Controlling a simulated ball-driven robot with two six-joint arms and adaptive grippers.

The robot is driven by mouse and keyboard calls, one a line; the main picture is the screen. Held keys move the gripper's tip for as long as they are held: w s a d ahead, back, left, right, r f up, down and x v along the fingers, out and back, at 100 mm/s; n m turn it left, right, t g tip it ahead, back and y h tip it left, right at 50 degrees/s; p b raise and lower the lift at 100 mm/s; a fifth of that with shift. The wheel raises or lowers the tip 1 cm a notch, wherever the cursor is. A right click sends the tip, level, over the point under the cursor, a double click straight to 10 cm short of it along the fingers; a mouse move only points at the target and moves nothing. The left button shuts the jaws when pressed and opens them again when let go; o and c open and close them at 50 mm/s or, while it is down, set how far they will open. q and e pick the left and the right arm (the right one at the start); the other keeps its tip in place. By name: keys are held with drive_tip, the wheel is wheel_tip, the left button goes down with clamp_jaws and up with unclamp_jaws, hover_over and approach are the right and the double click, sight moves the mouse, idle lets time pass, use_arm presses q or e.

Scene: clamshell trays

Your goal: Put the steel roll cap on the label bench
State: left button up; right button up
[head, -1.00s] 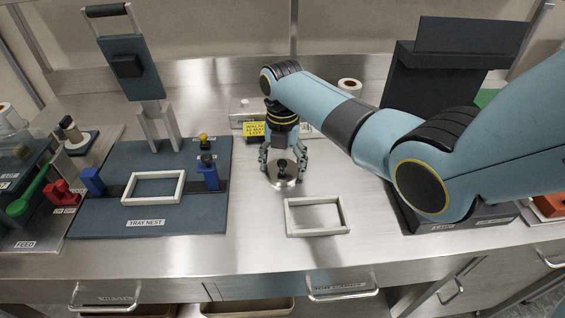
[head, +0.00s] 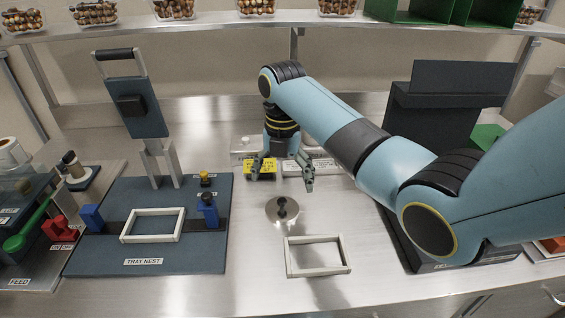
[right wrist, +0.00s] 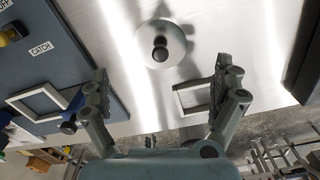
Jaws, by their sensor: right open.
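The steel roll cap (head: 271,212), a round shiny disc with a black knob, lies flat on the steel bench top (head: 255,262), right of the blue tray nest board. My right gripper (head: 282,176) is open and empty, above and apart from the cap. In the right wrist view the cap (right wrist: 174,42) shows whole, beyond and between the spread fingers of my right gripper (right wrist: 161,70). My left gripper is not in view.
A loose pale frame (head: 318,269) lies in front of the cap. The tray nest board (head: 110,250) with another frame (head: 152,239) and a lever press (head: 137,95) stands left. Yellow and white labels lie behind the gripper. A dark stand (head: 440,110) stands right.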

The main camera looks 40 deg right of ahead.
sight(282, 198)
wheel_tip(282, 198, up, 4)
drive_tip(key=shift+r, duration=0.2)
idle(0.5)
